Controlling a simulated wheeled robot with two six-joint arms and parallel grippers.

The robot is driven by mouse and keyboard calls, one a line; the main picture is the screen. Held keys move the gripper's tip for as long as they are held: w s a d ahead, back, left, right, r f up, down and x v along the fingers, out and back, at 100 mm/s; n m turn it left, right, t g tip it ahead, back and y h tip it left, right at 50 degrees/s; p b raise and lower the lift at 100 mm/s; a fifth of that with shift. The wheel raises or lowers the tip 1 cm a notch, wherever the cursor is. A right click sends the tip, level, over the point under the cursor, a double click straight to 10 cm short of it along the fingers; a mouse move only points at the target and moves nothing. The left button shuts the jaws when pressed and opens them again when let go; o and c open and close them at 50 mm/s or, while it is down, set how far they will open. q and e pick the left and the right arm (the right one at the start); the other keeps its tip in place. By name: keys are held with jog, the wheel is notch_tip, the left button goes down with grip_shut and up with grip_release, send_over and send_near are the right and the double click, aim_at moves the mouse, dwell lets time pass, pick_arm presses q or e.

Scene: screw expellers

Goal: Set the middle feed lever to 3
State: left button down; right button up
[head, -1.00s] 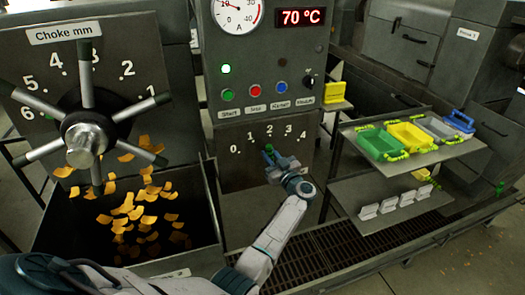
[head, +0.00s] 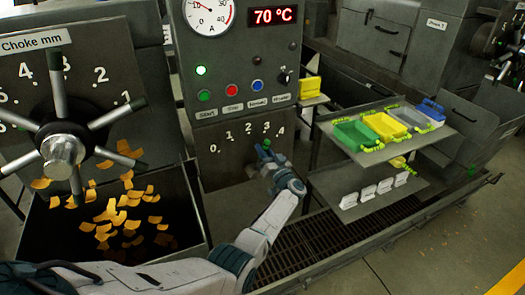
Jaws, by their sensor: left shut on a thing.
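The feed lever's green knob (head: 266,144) shows in front of a dark scale panel (head: 236,165) marked 0 to 4. The knob sits just below the 3. My left gripper (head: 268,157) is shut on the lever, close under the knob. Its jaws and wrist hide most of the lever's shaft and pivot. My right gripper is not in view.
Left of the panel is a choke handwheel (head: 62,150) with long spokes, above a bin (head: 190,215) of orange flakes. Above the scale are coloured buttons (head: 231,90) and a 70 °C display (head: 277,16). Shelves with coloured trays (head: 357,134) stand right.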

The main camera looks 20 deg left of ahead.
pick_arm(q)
jog(key=c, duration=1.3)
grip_release()
jog(key=b+v, duration=0.2)
jog(key=v, duration=0.9)
jog(key=shift+f+b, duration=0.1)
jog(key=shift+b, duration=0.2)
jog(key=shift+a, duration=0.1)
